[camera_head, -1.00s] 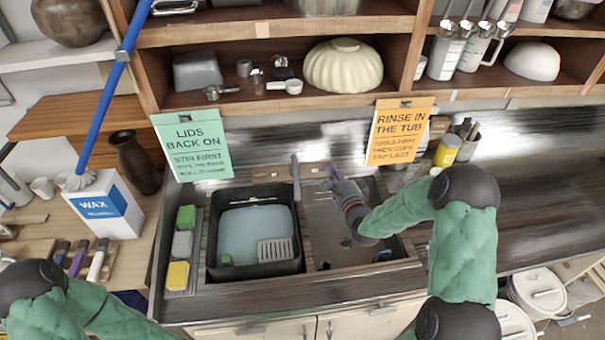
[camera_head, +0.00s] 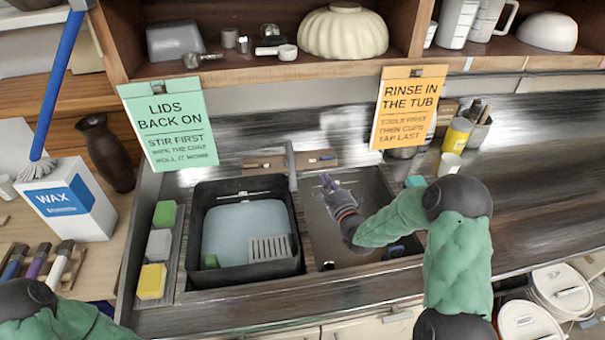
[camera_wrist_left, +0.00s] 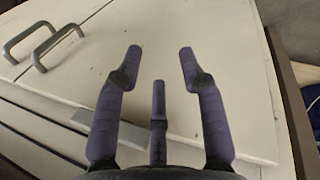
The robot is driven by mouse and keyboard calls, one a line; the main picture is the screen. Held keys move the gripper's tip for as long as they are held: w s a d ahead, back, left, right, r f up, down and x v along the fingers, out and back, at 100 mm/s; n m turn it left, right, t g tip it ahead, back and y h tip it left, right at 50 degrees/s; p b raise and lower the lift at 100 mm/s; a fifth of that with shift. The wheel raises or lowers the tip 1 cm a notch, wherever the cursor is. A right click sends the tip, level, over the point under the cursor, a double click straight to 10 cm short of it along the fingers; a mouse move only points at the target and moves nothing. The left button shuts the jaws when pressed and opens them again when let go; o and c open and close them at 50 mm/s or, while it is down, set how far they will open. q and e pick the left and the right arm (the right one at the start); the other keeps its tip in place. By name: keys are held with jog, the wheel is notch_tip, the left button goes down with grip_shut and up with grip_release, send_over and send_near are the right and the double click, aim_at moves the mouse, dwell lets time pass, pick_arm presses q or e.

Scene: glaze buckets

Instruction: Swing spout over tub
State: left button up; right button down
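The grey spout (camera_head: 291,166) stands at the back of the sink, along the divider between the two basins. The black tub (camera_head: 196,235) sits in the left basin, with pale blue water and a grey slotted piece inside. My right gripper (camera_head: 327,182) is over the right basin, right of the spout and apart from it.
Green, grey and yellow sponges (camera_head: 151,282) line the tub's left side. A wax box (camera_head: 70,208) with a brush stands farther left. Two signs (camera_head: 408,108) hang from the shelf behind. A yellow can (camera_head: 456,134) and cups stand right of the sink. Lidded buckets (camera_head: 528,322) are lower right.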

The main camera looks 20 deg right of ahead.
aim_at(291, 163)
jog(key=w+a+b, duration=0.2)
jog(key=w+a, duration=0.1)
jog(key=w, duration=0.8)
jog(key=shift+w+f, duration=0.15)
dwell(0.3)
